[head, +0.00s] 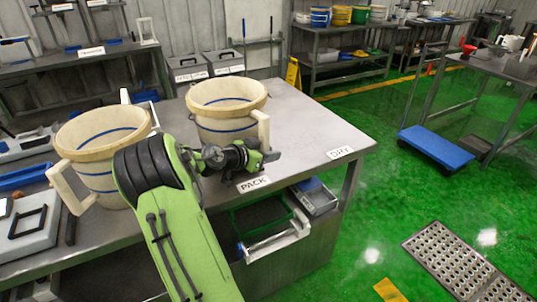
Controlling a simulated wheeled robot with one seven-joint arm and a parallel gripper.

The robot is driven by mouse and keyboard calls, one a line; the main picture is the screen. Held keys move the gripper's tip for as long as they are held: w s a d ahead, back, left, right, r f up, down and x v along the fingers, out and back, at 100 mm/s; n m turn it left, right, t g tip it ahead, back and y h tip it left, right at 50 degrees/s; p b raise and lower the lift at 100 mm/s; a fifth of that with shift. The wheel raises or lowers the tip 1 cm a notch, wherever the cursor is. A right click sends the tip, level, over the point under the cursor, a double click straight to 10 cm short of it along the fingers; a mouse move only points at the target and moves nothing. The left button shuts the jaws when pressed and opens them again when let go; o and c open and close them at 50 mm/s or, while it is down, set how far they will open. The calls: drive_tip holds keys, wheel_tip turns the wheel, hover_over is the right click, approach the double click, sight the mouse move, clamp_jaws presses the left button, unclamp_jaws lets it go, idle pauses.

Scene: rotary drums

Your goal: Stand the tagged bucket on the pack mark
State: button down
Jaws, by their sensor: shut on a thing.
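Two cream buckets with blue bands stand out on the grey table. The right bucket (222,126) is behind the PACK label (253,184), upright, with its handle (264,128) on its right side. My gripper (264,156) is at the lower part of that handle and shut on it. My wrist hides the bucket's lower front, so I cannot tell whether its base touches the table. The left bucket (92,153) is upright with its handle at the lower left, partly behind my arm. I cannot make out a tag on either bucket.
A DRY label (341,152) lies near the table's right corner, with bare tabletop (310,128) around it. Grey trays and a blue tray (22,176) crowd the left end. A green crate (262,214) sits below the front edge. Two lidded grey bins (222,63) stand behind.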

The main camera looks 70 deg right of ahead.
drive_tip(key=shift+f+b, duration=0.3)
drive_tip(key=shift+f, duration=0.15)
drive_tip(key=shift+f+b, duration=0.25)
drive_tip(key=shift+b, duration=0.05)
drive_tip(key=c, duration=0.8)
unclamp_jaws()
drive_tip(key=shift+o, duration=0.7)
drive_tip(key=shift+f, duration=0.15)
drive_tip(key=o, duration=0.7)
drive_tip(key=shift+c, duration=0.2)
drive_tip(key=shift+w+a, duration=0.1)
drive_tip(key=shift+v, duration=4.45)
